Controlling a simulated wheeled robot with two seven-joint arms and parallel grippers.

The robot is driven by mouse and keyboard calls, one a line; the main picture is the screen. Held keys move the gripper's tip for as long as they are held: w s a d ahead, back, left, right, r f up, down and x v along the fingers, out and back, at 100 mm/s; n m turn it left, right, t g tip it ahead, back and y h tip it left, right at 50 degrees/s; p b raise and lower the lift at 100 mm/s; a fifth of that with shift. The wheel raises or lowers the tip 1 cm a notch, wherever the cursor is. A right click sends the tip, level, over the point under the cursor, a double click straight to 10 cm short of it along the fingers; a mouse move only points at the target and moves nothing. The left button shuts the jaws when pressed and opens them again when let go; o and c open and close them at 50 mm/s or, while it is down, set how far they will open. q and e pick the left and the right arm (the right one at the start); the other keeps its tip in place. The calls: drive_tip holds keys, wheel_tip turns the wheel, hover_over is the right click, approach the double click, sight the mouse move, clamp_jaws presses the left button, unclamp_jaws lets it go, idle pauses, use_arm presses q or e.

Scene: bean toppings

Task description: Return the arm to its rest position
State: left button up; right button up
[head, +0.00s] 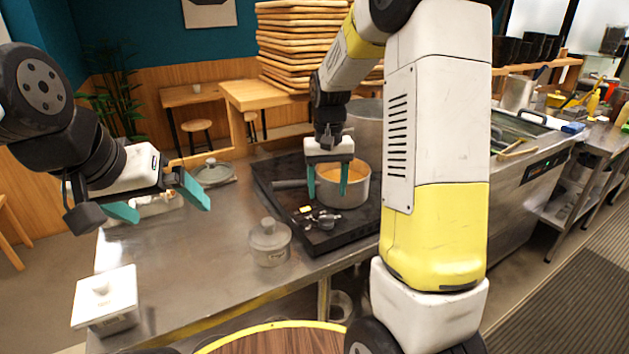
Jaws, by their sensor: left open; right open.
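My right gripper (330,186) hangs pointing down in front of a steel pot (357,190) with orange contents. Its two teal fingers are apart, with nothing seen between them. In this view the fingers overlap the pot's left part; I cannot tell whether they touch it. My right arm comes in from the right and hides part of the scene behind it. My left gripper (155,205) is at the left, above the steel counter (195,262). Its teal fingers are spread and hold nothing that I can see.
The pot stands on a black stove (276,190) with a larger pot (365,122) behind. A lidded metal pot (270,243), a white-lidded container (106,300) and a glass lid (212,173) are on the counter. Stacked wooden trays (285,50) rise behind. The counter's middle is clear.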

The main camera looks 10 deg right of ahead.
drive_tip(key=s+a+r+t+y, duration=0.1)
drive_tip(key=s+r+t, duration=0.2)
drive_tip(key=s+r, duration=0.3)
drive_tip(key=s+a+r+n+t+y, duration=0.1)
drive_tip(key=s+r+t, duration=0.2)
drive_tip(key=s+r, duration=0.4)
drive_tip(key=s, duration=0.8)
drive_tip(key=shift+a+r, duration=0.25)
drive_tip(key=shift+a, duration=0.1)
